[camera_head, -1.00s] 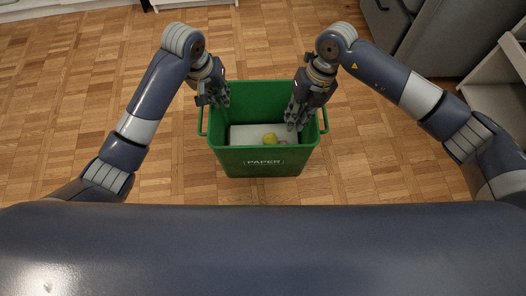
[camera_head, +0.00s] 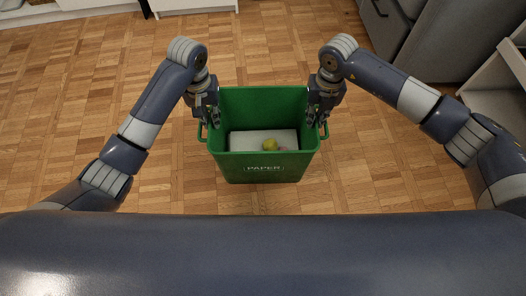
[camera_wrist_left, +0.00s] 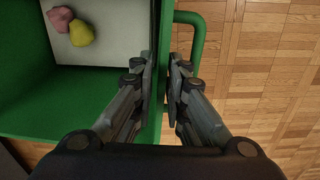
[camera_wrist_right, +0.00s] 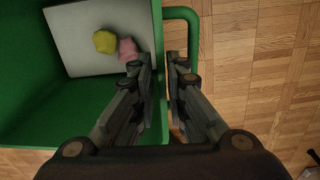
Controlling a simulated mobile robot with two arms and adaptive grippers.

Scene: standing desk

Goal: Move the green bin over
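The green bin (camera_head: 265,168), with white "PAPER" lettering on its front, stands upright on the floor in the head view. A yellow-green lump (camera_head: 270,145) and a pink lump (camera_wrist_left: 62,18) lie on a pale sheet inside it. My left gripper (camera_head: 209,119) is at the bin's left rim. In the left wrist view its fingers (camera_wrist_left: 161,80) are close together, one on each side of the bin's wall. My right gripper (camera_head: 318,118) is at the right rim. Its fingers (camera_wrist_right: 160,78) likewise close on the wall, beside the side handle (camera_wrist_right: 190,25). Exact finger contact is hard to see.
Wooden parquet floor (camera_head: 100,80) lies clear around the bin. White furniture (camera_head: 190,5) stands along the back edge. A grey cabinet (camera_head: 435,45) and a pale shelf unit (camera_head: 495,85) stand at the right.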

